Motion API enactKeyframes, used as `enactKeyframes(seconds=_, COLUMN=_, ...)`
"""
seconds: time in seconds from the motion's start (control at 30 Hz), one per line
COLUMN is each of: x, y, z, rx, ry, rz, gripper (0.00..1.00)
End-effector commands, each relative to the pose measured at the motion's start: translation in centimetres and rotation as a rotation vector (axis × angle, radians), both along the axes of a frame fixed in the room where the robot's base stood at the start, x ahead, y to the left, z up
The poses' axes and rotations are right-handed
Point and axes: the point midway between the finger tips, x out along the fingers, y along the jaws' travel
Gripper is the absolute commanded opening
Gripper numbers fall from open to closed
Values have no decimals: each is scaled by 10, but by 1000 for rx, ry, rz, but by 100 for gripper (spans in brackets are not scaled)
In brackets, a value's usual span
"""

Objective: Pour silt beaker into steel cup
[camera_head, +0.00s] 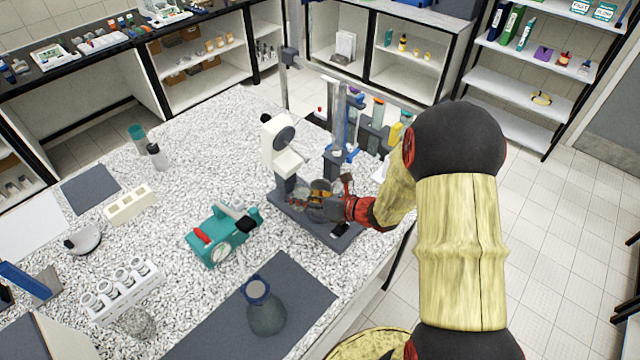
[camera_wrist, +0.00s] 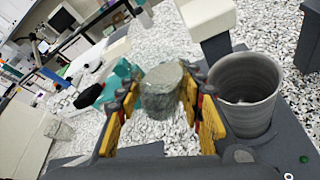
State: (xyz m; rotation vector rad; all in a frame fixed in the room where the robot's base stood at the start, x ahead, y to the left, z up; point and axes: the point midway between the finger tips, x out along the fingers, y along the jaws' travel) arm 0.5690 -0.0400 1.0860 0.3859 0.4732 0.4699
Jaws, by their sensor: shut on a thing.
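My gripper (camera_wrist: 162,110) is shut on the silt beaker (camera_wrist: 160,98), a small clear beaker with grey-brown contents, its yellow finger pads on either side. The steel cup (camera_wrist: 248,95) is a wide grey metal cup on a dark base, just right of the beaker in the wrist view. The cup and beaker are apart in that picture, and the cup's inside looks empty. In the head view my gripper (camera_head: 325,192) is low over the dark base of a white stand; the beaker and cup are small and partly hidden there by my fingers.
The white stand (camera_head: 284,150) rises close behind my gripper. A teal device (camera_head: 222,234) stands to the left. A dark flask (camera_head: 266,308) is on a grey mat (camera_head: 215,330) at the front. Tube racks stand behind on the right.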

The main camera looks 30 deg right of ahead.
Motion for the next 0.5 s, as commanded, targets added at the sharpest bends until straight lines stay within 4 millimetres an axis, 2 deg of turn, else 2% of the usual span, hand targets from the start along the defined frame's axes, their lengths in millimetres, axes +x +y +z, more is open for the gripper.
enactKeyframes(seconds=0.5, x=3, y=-6, z=13, rx=64, ry=25, rz=0, gripper=8)
